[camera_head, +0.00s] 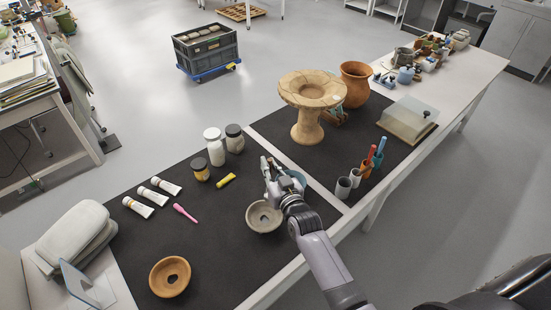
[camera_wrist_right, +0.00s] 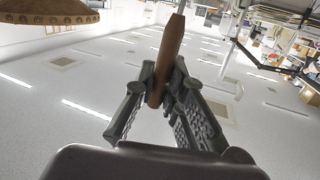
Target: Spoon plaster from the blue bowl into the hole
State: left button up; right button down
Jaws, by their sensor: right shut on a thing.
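My right gripper (camera_head: 268,170) is above the back rim of a grey bowl (camera_head: 252,222) on the black mat. In the right wrist view, my right gripper (camera_wrist_right: 166,88) is shut on a brown wooden handle (camera_wrist_right: 171,45). The handle's ends are partly hidden, and I cannot see a spoon's bowl or any plaster on it. The blue bowl (camera_head: 297,177) is just right of the gripper, mostly hidden behind it. The grey bowl has a dark hole in its middle. An orange bowl (camera_head: 158,279) with a dark hole lies at front left. My left gripper is not in view.
A pedestal vessel (camera_head: 307,125), a clay jar (camera_head: 356,82) and a clear-lidded box (camera_head: 408,118) stand at the back. Cups with tools (camera_head: 366,166) are to the right. Jars (camera_head: 214,148), paint tubes (camera_head: 152,194) and a pink tool (camera_head: 185,213) lie left. The mat's front middle is clear.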

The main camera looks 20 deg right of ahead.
jog(key=s+a, duration=0.3)
jog(key=a, duration=0.1)
jog(key=d+f+m+b, duration=0.1)
jog(key=f, duration=0.1)
jog(key=w+d+f+m+b, duration=0.1)
jog(key=b, duration=0.1)
jog(key=d+f+m+g+b, duration=0.1)
jog(key=d+f, duration=0.1)
jog(key=shift+w+f+y, duration=0.3)
jog(key=shift+w+f, duration=0.05)
jog(key=shift+w+d+f+m+g+y+b, duration=0.45)
jog(key=shift+d+f+m+y+b, duration=0.1)
jog(key=shift+d+f+m+b, duration=0.7)
jog(key=shift+w+d+f+m+g+y+b, duration=0.4)
jog(key=shift+w+d+f+m+y+b, duration=0.1)
jog(key=shift+d+f+m+b, duration=0.8)
jog(key=shift+w+d+f+m+g+y+b, duration=0.5)
jog(key=shift+d+f+m+b, duration=0.6)
jog(key=shift+f+m+b, duration=0.25)
jog(key=shift+s+r, duration=0.1)
jog(key=shift+r, duration=0.05)
